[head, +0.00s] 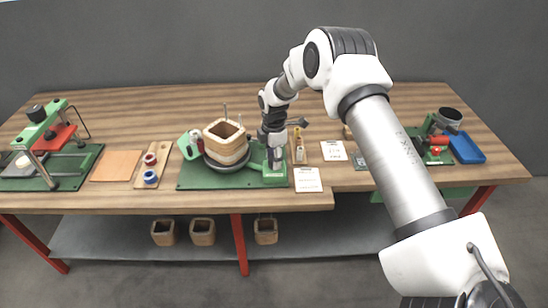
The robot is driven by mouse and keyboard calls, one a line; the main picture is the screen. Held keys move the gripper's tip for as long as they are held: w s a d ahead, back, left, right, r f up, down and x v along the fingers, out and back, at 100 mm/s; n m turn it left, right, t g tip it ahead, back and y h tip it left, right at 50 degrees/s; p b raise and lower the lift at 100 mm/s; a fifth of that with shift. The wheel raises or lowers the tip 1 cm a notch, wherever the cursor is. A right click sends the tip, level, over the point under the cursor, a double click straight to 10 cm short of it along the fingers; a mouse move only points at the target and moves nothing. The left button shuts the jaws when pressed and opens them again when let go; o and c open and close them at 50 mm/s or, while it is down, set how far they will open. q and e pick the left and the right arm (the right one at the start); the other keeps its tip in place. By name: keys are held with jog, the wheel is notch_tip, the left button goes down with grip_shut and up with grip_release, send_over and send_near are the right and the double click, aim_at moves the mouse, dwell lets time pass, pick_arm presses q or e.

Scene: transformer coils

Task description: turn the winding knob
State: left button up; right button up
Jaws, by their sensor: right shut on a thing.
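The winding machine stands at the middle of the bench on a green base plate (200,181). A square wooden coil former (224,133) sits on its dark round disc (228,166). My right gripper (274,158) points down at the right end of the machine and is shut on the winding knob, which the gripper mostly hides. My left gripper is not in view.
A green press with a red part (62,136) stands at the far left, near an orange board (116,166) and a wooden strip with coloured spools (151,176). White cards (308,180) lie right of the machine. A blue tray (467,148) is at the far right. Wooden formers (202,232) stand on the lower shelf.

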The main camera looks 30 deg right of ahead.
jog(key=m, duration=0.4)
jog(key=shift+f+m, duration=0.1)
jog(key=shift+m, duration=0.3)
jog(key=m, duration=0.4)
jog(key=shift+p, duration=0.4)
jog(key=m, duration=0.5)
jog(key=shift+p, duration=0.35)
jog(key=shift+m, duration=1.2)
jog(key=shift+m+p, duration=0.3)
jog(key=shift+m, duration=0.5)
jog(key=o, duration=1.1)
jog(key=shift+o, duration=0.2)
jog(key=shift+w, duration=0.1)
notch_tip(320, 180, up, 12)
